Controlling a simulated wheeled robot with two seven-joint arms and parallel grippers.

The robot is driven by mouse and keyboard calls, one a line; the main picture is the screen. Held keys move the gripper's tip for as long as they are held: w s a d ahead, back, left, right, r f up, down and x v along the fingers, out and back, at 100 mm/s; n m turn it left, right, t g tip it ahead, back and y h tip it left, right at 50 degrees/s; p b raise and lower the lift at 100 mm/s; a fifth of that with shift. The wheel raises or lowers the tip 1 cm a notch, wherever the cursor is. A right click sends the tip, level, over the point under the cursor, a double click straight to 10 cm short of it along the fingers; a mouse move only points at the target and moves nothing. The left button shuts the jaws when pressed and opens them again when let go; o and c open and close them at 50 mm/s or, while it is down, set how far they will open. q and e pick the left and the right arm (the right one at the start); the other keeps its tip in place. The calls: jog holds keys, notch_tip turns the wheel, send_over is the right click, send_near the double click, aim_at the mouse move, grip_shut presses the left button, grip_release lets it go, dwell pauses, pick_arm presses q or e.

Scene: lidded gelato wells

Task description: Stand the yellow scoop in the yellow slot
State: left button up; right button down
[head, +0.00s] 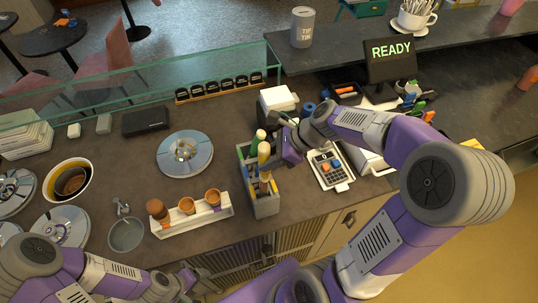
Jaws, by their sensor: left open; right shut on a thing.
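The yellow scoop (264,153) is upright above the grey slotted caddy (266,209) in the head view. My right gripper (276,146) is shut on it, coming in from the right. Its lower end is at or just over the caddy's compartments; I cannot tell which compartment, or whether it touches the bottom. The yellow slot's marking is not clearly visible. A green-handled tool (240,153) stands at the caddy's far left. My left gripper (192,277) is open and empty near the counter's front edge, well left of the caddy.
A white rack (190,222) with several brown cones stands just left of the caddy. A round grey well lid (185,154) lies behind it. A card terminal (331,171) lies right of the caddy. A grey bowl (126,234) sits at the front left.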

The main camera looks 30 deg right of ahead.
notch_tip(320, 180, down, 12)
jog(key=b, duration=0.8)
jog(key=c, duration=0.7)
grip_release()
jog(key=shift+o, duration=0.2)
notch_tip(320, 180, up, 9)
jog(key=s+d+p, duration=0.2)
jog(key=p, duration=0.7)
jog(key=shift+d, duration=0.35)
jog(key=shift+w, duration=0.1)
